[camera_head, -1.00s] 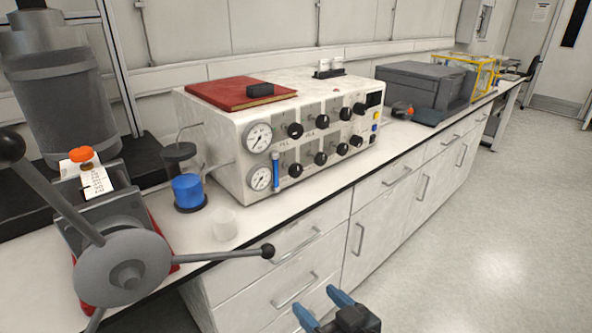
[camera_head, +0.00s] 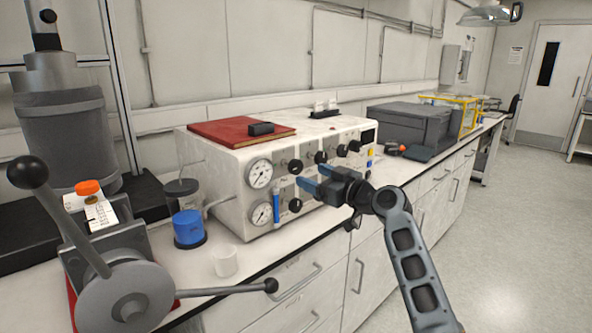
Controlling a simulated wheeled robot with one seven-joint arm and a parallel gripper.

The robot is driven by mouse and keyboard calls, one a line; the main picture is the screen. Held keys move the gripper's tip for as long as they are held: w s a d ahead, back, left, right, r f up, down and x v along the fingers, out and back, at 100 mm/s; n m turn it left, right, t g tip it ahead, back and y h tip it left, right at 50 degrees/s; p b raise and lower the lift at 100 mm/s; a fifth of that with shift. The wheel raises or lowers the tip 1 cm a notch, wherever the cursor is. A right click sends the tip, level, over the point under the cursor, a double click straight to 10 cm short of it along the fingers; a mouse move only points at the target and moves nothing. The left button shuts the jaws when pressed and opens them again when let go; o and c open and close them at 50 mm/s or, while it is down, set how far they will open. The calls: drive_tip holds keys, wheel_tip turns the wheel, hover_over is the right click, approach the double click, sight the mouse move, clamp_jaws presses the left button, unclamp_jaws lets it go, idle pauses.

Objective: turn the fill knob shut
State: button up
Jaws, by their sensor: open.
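The white control box (camera_head: 228,160) on the bench has two rows of black knobs on its front. The labels are too small to read, so I cannot tell for sure which is the fill knob. The upper row's leftmost knob (camera_head: 295,166) is clear in view, and the lower row's leftmost knob (camera_head: 295,205) shows below it. My gripper (camera_head: 309,178) is open and empty, its blue fingers pointing left in front of the panel between these knob rows. Contact with a knob cannot be seen. My gripper hides other lower-row knobs.
Two round gauges (camera_head: 260,173) sit left of the knobs, with a blue tube (camera_head: 277,208) beside them. A red book (camera_head: 240,131) lies on the box.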

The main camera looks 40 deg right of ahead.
sight(298, 168)
drive_tip(key=shift+w+d+r, duration=0.15)
drive_tip(key=shift+w+r, duration=0.2)
drive_tip(key=shift+w, duration=0.2)
drive_tip(key=w+p, duration=0.1)
drive_tip(key=w, duration=0.5)
drive_tip(key=shift+w+f, duration=0.1)
drive_tip(key=shift+w, duration=0.3)
drive_tip(key=c, duration=1)
